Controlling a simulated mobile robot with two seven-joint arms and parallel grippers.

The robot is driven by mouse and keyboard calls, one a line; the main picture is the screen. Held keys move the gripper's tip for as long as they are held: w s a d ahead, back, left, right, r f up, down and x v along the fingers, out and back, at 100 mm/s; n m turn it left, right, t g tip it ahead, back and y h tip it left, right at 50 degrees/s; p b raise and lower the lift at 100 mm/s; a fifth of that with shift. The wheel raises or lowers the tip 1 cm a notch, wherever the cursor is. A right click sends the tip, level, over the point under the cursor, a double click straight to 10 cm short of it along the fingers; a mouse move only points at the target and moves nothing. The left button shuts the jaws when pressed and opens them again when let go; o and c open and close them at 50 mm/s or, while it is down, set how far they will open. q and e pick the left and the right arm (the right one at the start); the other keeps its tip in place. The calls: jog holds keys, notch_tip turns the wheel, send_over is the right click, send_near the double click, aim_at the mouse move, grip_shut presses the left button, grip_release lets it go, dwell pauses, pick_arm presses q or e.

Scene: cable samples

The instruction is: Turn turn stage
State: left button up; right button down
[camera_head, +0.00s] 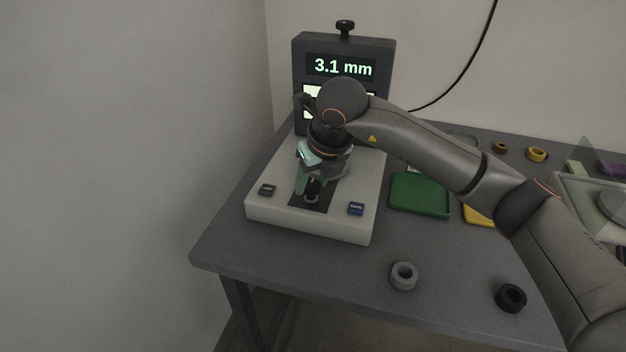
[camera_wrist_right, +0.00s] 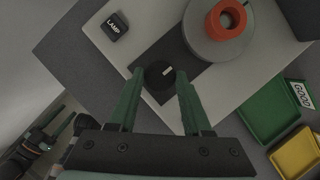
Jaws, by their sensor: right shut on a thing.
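The turn stage is a round grey disc (camera_wrist_right: 218,42) with an orange-red ring (camera_wrist_right: 226,19) on it, in the right wrist view. A black knob (camera_wrist_right: 160,74) with a white mark sits on the dark strip of the pale device (camera_head: 262,221). My right gripper (camera_head: 311,187) points down at the knob; in the right wrist view its green fingers (camera_wrist_right: 158,80) are shut on the knob, one on each side. A dark part with a greenish finger, seemingly my left gripper (camera_wrist_right: 50,135), shows small at the lower left there.
A screen (camera_head: 340,67) reads 3.1 mm behind the device. Green (camera_head: 420,195) and yellow (camera_head: 478,216) trays lie to the right. Grey (camera_head: 404,275) and black (camera_head: 510,298) rings lie near the table's front.

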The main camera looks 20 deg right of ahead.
jog(key=shift+c, duration=1.8)
grip_release()
jog(key=a+v, duration=0.1)
jog(key=v, duration=1.1)
jog(key=shift+d+r, duration=0.35)
jog(key=shift+d, duration=0.2)
